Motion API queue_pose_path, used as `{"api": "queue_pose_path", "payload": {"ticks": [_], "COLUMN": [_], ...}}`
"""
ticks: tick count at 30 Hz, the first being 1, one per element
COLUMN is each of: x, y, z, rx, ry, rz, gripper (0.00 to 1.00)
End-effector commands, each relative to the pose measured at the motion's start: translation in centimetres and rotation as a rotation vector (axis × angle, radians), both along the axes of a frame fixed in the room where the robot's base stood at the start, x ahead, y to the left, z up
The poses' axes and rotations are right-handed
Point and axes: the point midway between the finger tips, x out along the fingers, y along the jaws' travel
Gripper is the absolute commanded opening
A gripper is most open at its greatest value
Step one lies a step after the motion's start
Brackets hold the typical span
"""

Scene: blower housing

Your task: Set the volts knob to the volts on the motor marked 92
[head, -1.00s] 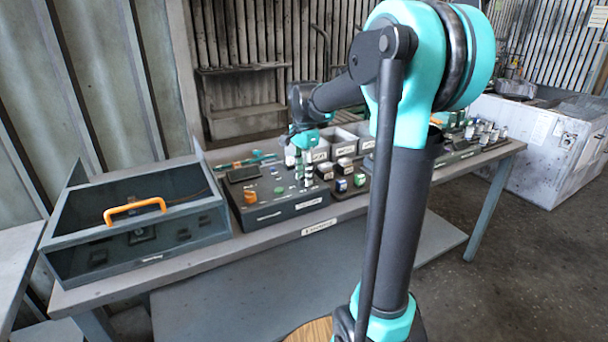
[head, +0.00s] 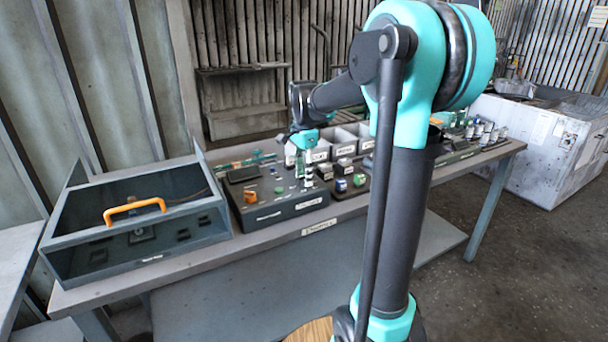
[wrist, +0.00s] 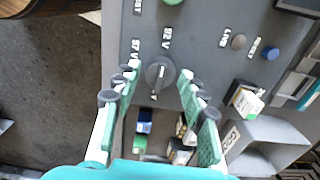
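The volts knob (wrist: 160,73) is a round grey dial with a thin pale line on its face, on the dark control box (head: 285,207). I cannot tell which label the line points at. My gripper (wrist: 156,95) is open, its green, dark-padded fingers on either side of the knob with visible gaps. In the head view my gripper (head: 304,170) is over the box. Small motors (head: 341,185) stand right of the box; their markings are too small to read.
A blue button (wrist: 270,53), a grey-brown button (wrist: 238,41) and a green button (wrist: 172,2) are on the same panel. A case with an orange handle (head: 135,210) stands left. Pale bins (head: 345,141) are behind the motors. The floor in front is clear.

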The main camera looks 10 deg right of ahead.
Motion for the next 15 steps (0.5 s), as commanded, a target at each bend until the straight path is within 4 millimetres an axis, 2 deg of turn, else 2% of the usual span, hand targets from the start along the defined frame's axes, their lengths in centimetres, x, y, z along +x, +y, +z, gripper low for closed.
{"api": "queue_pose_path", "payload": {"ticks": [10,15], "x": [0.0,0.0], "y": [0.0,0.0], "z": [0.1,1.5], "rx": [0.0,0.0], "ry": [0.001,0.001], "rz": [0.001,0.001], "gripper": [0.52,0.52]}}
